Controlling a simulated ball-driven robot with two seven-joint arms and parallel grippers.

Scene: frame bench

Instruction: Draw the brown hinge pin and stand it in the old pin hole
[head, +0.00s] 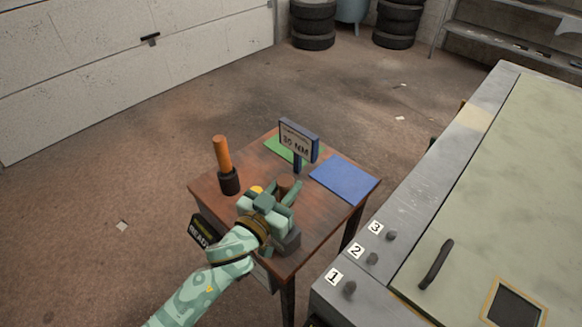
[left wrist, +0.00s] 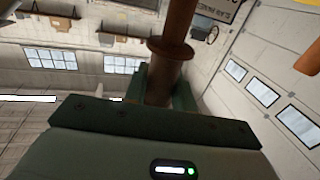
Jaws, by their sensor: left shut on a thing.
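My left gripper (head: 291,187) is over the small wooden table, its fingers closed around a brown, flanged, pin-like piece (head: 289,182). In the left wrist view the brown piece (left wrist: 180,20) rises between the fingers, with a round collar partway along and a thicker part below. Its lower end is hidden by my gripper. A grey block (head: 288,241) shows partly beneath my gripper. I cannot make out the old pin hole. My right gripper is not in view.
On the wooden table (head: 208,192) stand an orange rod (head: 222,153) in a dark cup (head: 229,182) and a sign (head: 299,141). A green mat (head: 283,149) and a blue mat (head: 345,178) lie at the back. A large numbered bench (head: 455,150) stands right.

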